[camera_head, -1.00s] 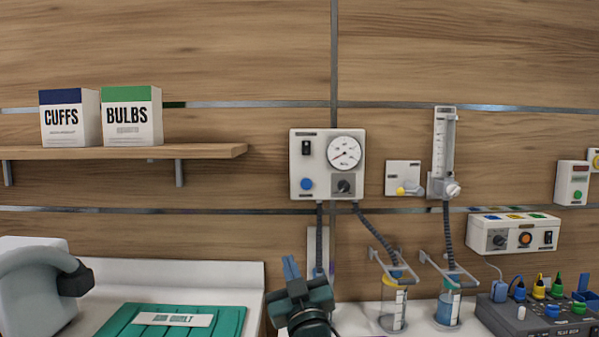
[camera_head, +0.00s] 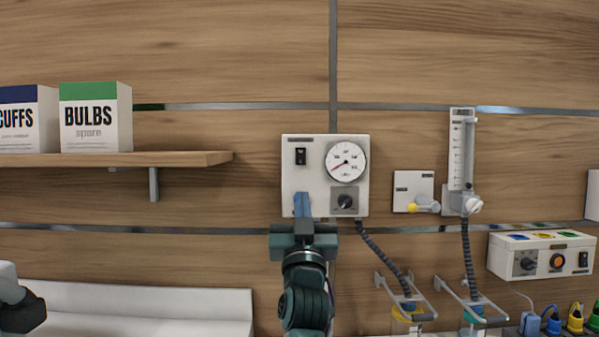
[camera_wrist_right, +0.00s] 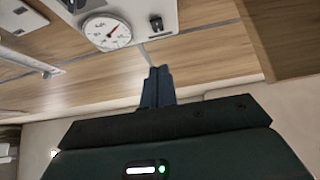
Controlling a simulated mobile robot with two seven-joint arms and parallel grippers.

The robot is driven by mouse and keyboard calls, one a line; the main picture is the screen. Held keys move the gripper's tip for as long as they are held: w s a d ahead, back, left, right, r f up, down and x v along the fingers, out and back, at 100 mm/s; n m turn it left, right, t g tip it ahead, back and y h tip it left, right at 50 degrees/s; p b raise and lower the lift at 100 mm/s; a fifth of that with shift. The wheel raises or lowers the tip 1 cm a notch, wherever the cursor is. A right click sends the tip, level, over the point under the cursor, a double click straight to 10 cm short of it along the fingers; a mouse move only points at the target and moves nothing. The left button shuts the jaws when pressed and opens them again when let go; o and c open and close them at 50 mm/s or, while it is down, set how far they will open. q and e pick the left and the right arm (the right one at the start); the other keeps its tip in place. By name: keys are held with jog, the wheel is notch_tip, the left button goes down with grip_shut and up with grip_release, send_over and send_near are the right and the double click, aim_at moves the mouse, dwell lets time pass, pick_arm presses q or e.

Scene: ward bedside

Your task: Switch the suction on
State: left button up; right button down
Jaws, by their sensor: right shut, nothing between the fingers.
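The suction unit is a pale wall box (camera_head: 316,181) with a round dial gauge (camera_head: 346,162), a black rocker switch (camera_head: 300,156) at its upper left and a dark knob (camera_head: 344,202) at its lower right. My right gripper (camera_head: 302,203) is in front of the box's lower left, its shut blue fingers pointing up, below the rocker switch.
A flowmeter (camera_head: 461,160) and a small plate with a yellow knob (camera_head: 414,192) are right of the unit. A dark hose runs down to a railed jar holder (camera_head: 405,300). A shelf (camera_head: 190,160) with boxes is at left. A control box (camera_head: 541,255) hangs at right.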

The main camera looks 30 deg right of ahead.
aim_at(301, 158)
pick_arm(q)
jog(key=shift+s+f, duration=0.1)
pick_arm(e)
jog(key=p+x, duration=0.1)
jog(key=x, duration=0.3)
jog(key=f+p+x, duration=0.1)
jog(key=x, duration=0.3)
jog(key=w+p+x, duration=0.1)
jog(key=x, duration=0.3)
jog(key=shift+d+f, duration=0.25)
jog(key=shift+d, duration=0.05)
jog(key=shift+w+d+f, duration=0.15)
jog(key=shift+w+d, duration=0.15)
jog(key=shift+w, duration=0.25)
pick_arm(q)
jog(key=shift+s+a+r+m, duration=0.1)
jog(key=shift+a+r+m, duration=0.1)
jog(key=shift+r, duration=0.25)
jog(key=shift+a+r+m, duration=0.1)
jog(key=shift+r+m, duration=0.1)
jog(key=shift+r, duration=0.2)
